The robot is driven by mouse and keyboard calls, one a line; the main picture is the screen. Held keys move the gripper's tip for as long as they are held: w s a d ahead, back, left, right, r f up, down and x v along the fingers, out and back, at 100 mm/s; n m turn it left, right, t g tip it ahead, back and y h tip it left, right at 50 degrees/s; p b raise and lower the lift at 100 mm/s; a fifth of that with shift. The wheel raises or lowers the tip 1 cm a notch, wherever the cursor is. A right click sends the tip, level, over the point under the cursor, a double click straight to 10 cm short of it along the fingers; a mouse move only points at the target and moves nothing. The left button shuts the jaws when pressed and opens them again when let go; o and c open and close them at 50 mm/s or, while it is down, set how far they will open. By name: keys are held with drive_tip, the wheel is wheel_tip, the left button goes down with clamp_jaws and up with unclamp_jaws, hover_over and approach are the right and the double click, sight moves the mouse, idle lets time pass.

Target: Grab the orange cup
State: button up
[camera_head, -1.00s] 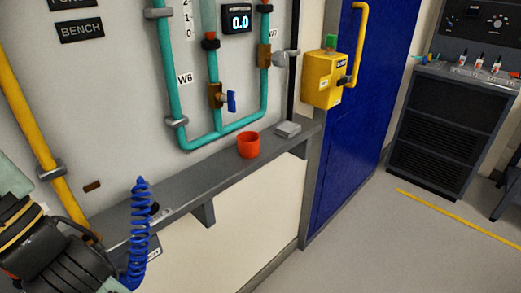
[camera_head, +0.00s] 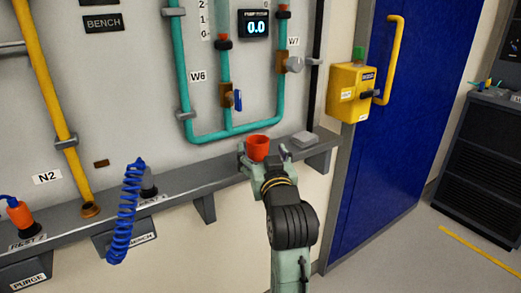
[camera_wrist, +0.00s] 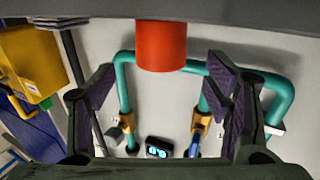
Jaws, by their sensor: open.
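The orange cup (camera_head: 258,146) stands upright on the grey ledge (camera_head: 196,180) along the wall panel. My gripper (camera_head: 264,157) is in front of the cup with its jaws open, one finger to each side of it in the head view. In the wrist view, which is upside down, the cup (camera_wrist: 161,45) shows at the top, in the gap between the two dark finger pads. Clear space shows on both sides of it, and no finger seems to touch it. How deep the cup lies between the fingers I cannot tell.
Teal pipes (camera_head: 230,130) run on the panel behind. A blue coiled hose (camera_head: 126,215) hangs at the left. A yellow box (camera_head: 350,92) is mounted near the blue door (camera_head: 385,140).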

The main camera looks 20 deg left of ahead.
sight(260, 147)
drive_tip(key=shift+p+x, duration=0.7)
drive_tip(key=shift+x, duration=2.35)
drive_tip(key=shift+c, duration=0.3)
drive_tip(key=c, duration=1.1)
drive_tip(key=shift+c, duration=0.2)
